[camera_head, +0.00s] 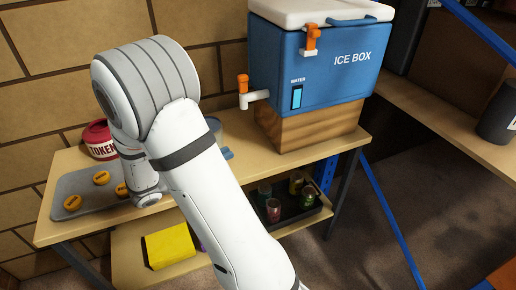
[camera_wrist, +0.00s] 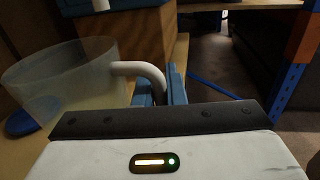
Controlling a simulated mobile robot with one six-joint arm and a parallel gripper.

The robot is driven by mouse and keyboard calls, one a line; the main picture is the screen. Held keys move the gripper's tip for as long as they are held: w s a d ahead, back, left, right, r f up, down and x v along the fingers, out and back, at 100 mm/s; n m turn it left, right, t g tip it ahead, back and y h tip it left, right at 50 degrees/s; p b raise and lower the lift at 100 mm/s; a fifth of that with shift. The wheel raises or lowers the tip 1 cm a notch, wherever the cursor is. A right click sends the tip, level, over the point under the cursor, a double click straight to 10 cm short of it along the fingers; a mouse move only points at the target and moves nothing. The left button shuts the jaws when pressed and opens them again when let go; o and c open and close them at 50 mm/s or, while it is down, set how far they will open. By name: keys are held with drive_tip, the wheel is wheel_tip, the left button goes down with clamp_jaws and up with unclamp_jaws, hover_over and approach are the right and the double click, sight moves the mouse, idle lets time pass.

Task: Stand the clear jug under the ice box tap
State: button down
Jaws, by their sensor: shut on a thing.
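The clear jug (camera_wrist: 62,78) is at the left of the wrist view and looks upright. My gripper (camera_wrist: 160,92) is shut on the jug's pale curved handle, with blue fingers either side of it. The blue ice box (camera_head: 335,75) stands on a wooden block (camera_head: 310,127) on the table. Its white tap (camera_head: 254,97) with an orange lever sticks out to the left. The white spout tip (camera_wrist: 100,5) shows above the jug's far rim in the wrist view. I cannot tell whether the jug touches the table.
A grey tray (camera_head: 85,190) with several orange discs and a red token tub (camera_head: 98,140) are at the table's left. The lower shelf holds a yellow item (camera_head: 170,246) and a dark tray (camera_head: 285,216) of cups.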

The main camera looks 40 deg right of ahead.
drive_tip(key=d+f, duration=0.1)
drive_tip(key=d, duration=0.3)
drive_tip(key=d+f+b, duration=0.1)
drive_tip(key=d, duration=0.3)
drive_tip(key=d+f+b, duration=0.1)
drive_tip(key=d, duration=0.3)
drive_tip(key=shift+s+d+f, duration=0.2)
drive_tip(key=shift+d+f, duration=0.1)
drive_tip(key=shift+d, duration=0.1)
drive_tip(key=shift+r, duration=0.1)
drive_tip(key=c, duration=1.9)
unclamp_jaws()
drive_tip(key=shift+f, duration=0.2)
drive_tip(key=shift+c, duration=0.2)
drive_tip(key=o, duration=0.4)
drive_tip(key=shift+o, duration=0.2)
drive_tip(key=shift+r, duration=0.1)
